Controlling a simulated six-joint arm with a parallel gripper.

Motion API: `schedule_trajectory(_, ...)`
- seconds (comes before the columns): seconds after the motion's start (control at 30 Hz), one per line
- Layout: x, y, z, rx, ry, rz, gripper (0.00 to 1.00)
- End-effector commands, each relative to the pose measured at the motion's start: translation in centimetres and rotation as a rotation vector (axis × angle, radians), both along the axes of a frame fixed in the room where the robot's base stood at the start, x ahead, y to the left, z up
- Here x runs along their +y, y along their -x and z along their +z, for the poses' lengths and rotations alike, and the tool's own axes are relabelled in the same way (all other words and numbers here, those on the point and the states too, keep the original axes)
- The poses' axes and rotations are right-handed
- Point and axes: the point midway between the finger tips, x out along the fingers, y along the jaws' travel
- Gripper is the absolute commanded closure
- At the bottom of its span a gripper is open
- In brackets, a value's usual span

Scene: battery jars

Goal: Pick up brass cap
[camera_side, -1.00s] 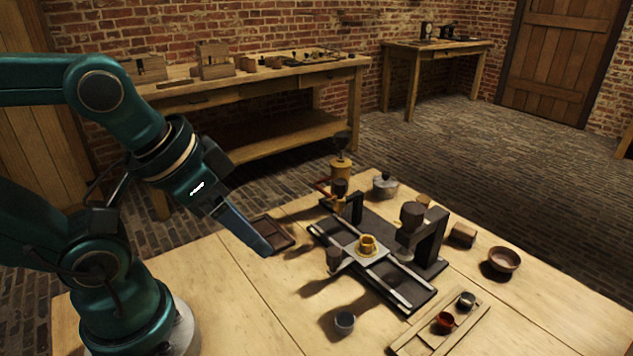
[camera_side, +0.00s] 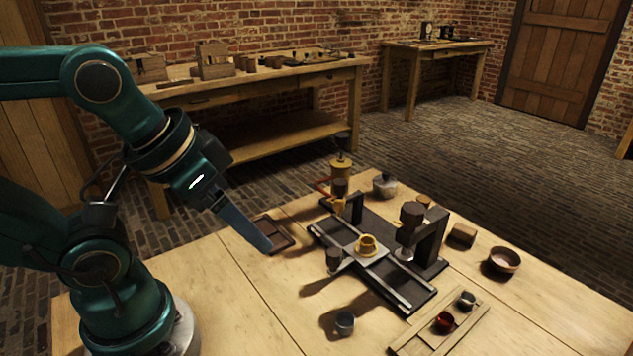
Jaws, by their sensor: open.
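A yellow brass-coloured piece (camera_side: 367,244), shaped like a small cup with a flange, sits on a pale square plate (camera_side: 358,257) in the middle of the dark rail fixture (camera_side: 397,284). It looks like the brass cap, though I cannot be sure. My gripper (camera_side: 266,247) is left of the fixture, above the table near a dark shallow tray. It is apart from the brass piece and holds nothing that I can see. From this side its fingers overlap, so the gap between them is hidden.
A dark press stand (camera_side: 432,238) rises right of the brass piece. A brass burner-like device (camera_side: 340,170) stands behind. The dark shallow tray (camera_side: 283,239) lies by my gripper. The left front table is clear.

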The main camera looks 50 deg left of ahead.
Motion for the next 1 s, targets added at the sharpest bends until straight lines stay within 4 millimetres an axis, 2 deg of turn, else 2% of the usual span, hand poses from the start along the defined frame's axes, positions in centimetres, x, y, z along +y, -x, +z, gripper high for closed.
schedule_trajectory(0.17, 0.0, -2.4, 3.5, -0.008, 0.025, 0.045, 0.33)
schedule_trajectory(0.3, 0.0, -5.5, 5.6, 0.032, 0.044, 0.084, 0.33)
schedule_trajectory(0.5, -0.1, -10.5, 6.7, 0.11, 0.064, 0.135, 0.33)
schedule_trajectory(0.63, -0.2, -13.8, 6.0, 0.165, 0.072, 0.162, 0.33)
schedule_trajectory(0.77, -0.2, -16.8, 4.4, 0.225, 0.076, 0.187, 0.33)
schedule_trajectory(1.0, -0.3, -21.3, -1.0, 0.344, 0.073, 0.22, 0.33)
